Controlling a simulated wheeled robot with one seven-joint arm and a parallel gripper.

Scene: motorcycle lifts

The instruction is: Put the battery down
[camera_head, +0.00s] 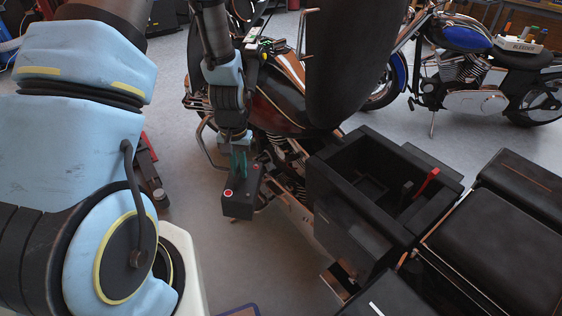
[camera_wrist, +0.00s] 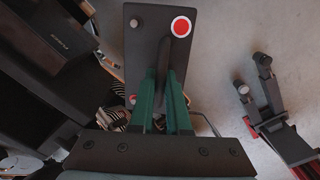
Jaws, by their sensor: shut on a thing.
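The battery (camera_head: 237,198) is a dark box with a red round terminal on top. It hangs from my gripper (camera_head: 238,160) in the head view, above the floor and beside the near motorcycle (camera_head: 285,105). In the wrist view the battery (camera_wrist: 147,25) shows a red terminal and a smaller grey one. My gripper's green fingers (camera_wrist: 164,85) are shut on its middle part. The near motorcycle has an open black box (camera_head: 345,215) to the right of the battery, with a red-ended strap or lever (camera_head: 427,183) inside. The underside of the battery is hidden.
A black seat (camera_head: 490,215) lies right of the open box. A red and black stand (camera_wrist: 275,115) is on the floor at right in the wrist view. A blue motorcycle (camera_head: 470,65) stands at the back right. Grey floor (camera_head: 245,265) is clear below the battery.

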